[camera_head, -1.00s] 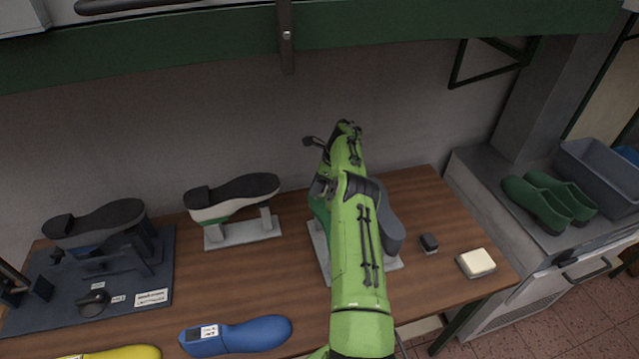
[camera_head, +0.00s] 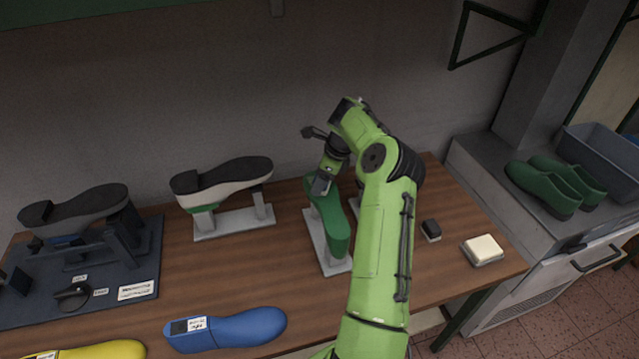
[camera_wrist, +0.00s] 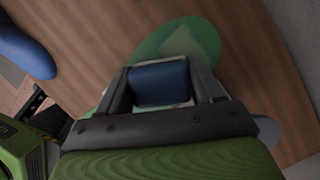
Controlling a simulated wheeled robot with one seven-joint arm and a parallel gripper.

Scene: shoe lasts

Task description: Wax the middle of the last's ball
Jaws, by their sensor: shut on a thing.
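A green last (camera_head: 335,235) lies sole up on a light grey stand (camera_head: 331,262) in the middle of the bench. My gripper (camera_head: 323,184) is over the upper part of this last in the head view. In the wrist view my gripper (camera_wrist: 161,88) is shut on a blue block (camera_wrist: 160,82) with a pale edge, held between its fingers. The green last (camera_wrist: 192,40) spreads out beneath and beyond the block. I cannot tell whether the block touches it. My wrist hides part of the last.
A dark-soled shoe (camera_head: 235,178) sits on a stand to the left. A blue last (camera_head: 235,329) and a yellow last (camera_head: 105,349) lie at the front. A black block (camera_head: 431,230) and a pale block (camera_head: 482,249) lie to the right. My arm hides something behind it.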

